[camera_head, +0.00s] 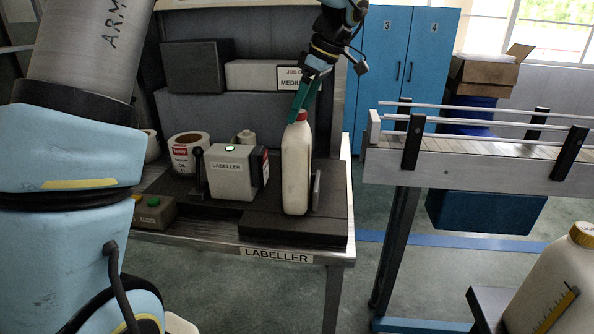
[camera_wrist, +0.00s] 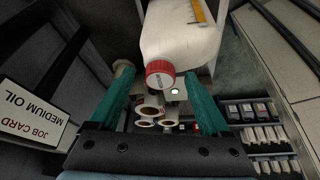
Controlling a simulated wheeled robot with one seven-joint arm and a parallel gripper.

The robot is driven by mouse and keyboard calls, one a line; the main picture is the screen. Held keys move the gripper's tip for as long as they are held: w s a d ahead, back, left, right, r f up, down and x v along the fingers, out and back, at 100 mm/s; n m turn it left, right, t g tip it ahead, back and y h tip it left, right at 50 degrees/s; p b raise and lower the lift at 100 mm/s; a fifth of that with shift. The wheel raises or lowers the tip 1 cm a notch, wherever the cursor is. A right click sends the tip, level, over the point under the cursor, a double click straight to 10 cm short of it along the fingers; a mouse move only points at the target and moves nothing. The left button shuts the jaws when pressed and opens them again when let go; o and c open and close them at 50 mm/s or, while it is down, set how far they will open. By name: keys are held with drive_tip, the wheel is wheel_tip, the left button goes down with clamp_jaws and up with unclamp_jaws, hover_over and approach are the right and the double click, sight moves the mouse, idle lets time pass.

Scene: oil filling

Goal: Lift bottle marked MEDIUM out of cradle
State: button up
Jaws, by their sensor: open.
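A white bottle (camera_head: 296,168) with a red cap stands upright on the dark block (camera_head: 290,228) at the right of the labeller bench. In the wrist view the bottle (camera_wrist: 182,35) shows its red cap (camera_wrist: 160,74) toward my gripper and a yellow scale strip on its side. I cannot read a MEDIUM mark on it. My gripper (camera_head: 298,103) is above the bottle, its green fingers close to the cap. In the wrist view the fingers of my gripper (camera_wrist: 160,100) are apart, with the cap showing between and beyond them. The cradle's shape is mostly hidden.
The grey labeller (camera_head: 232,172) stands left of the bottle, with label rolls (camera_head: 188,153) behind it. A job card (camera_wrist: 30,108) reads MEDIUM OIL. A conveyor (camera_head: 480,165) is at the right. Another bottle (camera_head: 545,290) with a yellow cap is at the lower right.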

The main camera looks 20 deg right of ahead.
drive_tip(key=shift+c, duration=0.4)
clamp_jaws()
drive_tip(key=shift+r, duration=0.15)
idle(0.8)
